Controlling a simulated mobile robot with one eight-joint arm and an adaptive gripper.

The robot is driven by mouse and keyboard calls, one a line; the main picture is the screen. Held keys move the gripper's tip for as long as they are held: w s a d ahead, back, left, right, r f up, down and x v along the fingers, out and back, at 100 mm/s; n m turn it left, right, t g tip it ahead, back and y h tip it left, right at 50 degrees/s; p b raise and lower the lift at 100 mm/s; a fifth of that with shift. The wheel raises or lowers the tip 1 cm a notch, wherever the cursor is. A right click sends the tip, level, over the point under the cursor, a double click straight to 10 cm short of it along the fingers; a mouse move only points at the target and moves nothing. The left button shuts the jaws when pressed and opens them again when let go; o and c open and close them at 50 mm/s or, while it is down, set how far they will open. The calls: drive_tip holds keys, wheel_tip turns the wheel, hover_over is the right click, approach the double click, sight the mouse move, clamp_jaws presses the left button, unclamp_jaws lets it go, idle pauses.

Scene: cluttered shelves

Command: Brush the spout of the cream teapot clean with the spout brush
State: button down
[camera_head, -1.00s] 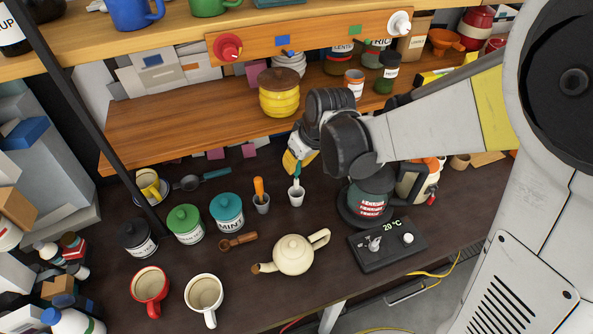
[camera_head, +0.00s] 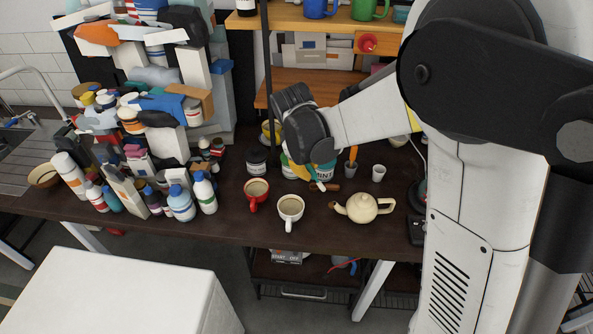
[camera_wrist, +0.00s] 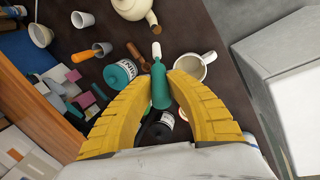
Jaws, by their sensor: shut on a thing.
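The cream teapot (camera_head: 364,209) stands upright on the dark table, its spout pointing left. Its body and spout also show at the top of the wrist view (camera_wrist: 131,7). My gripper (camera_wrist: 160,92) has its yellow fingers shut on the spout brush's green handle (camera_wrist: 160,86). The brush's white tip (camera_wrist: 156,52) points toward the teapot and is apart from the spout. In the head view my gripper (camera_head: 317,180) is left of the teapot, above the table near the jars and mugs; my arm partly hides the jars.
A white mug (camera_head: 290,209) and a red mug (camera_head: 256,193) stand left of the teapot. A small white cup (camera_head: 378,173) and an orange-handled tool (camera_head: 352,158) are behind it. A wooden scoop (camera_wrist: 135,54) lies near the teal-lidded jar (camera_wrist: 119,74). Cluttered bottles fill the left.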

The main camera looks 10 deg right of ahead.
sight(316, 179)
drive_tip(key=shift+s+a, duration=0.15)
drive_tip(key=shift+a, duration=0.1)
drive_tip(key=shift+f, duration=0.15)
drive_tip(key=shift+d+f+b, duration=0.4)
drive_tip(key=shift+f+b, duration=0.1)
drive_tip(key=shift+f, duration=0.1)
drive_tip(key=shift+d+f+b, duration=0.35)
drive_tip(key=shift+f+b, duration=0.05)
drive_tip(key=shift+f, duration=0.2)
drive_tip(key=shift+d+f+b, duration=0.3)
drive_tip(key=shift+f+b, duration=0.15)
drive_tip(key=shift+f, duration=0.2)
drive_tip(key=shift+d+f+b, duration=0.35)
drive_tip(key=shift+f+b, duration=0.05)
drive_tip(key=shift+f, duration=0.2)
drive_tip(key=shift+s, duration=0.1)
drive_tip(key=shift+w+d+f+b, duration=0.2)
drive_tip(key=shift+w+f+b, duration=0.1)
drive_tip(key=shift+w, duration=0.25)
drive_tip(key=shift+s, duration=0.15)
drive_tip(key=shift+s+a+r, duration=0.1)
drive_tip(key=shift+s+a, duration=0.1)
drive_tip(key=shift+s, duration=0.75)
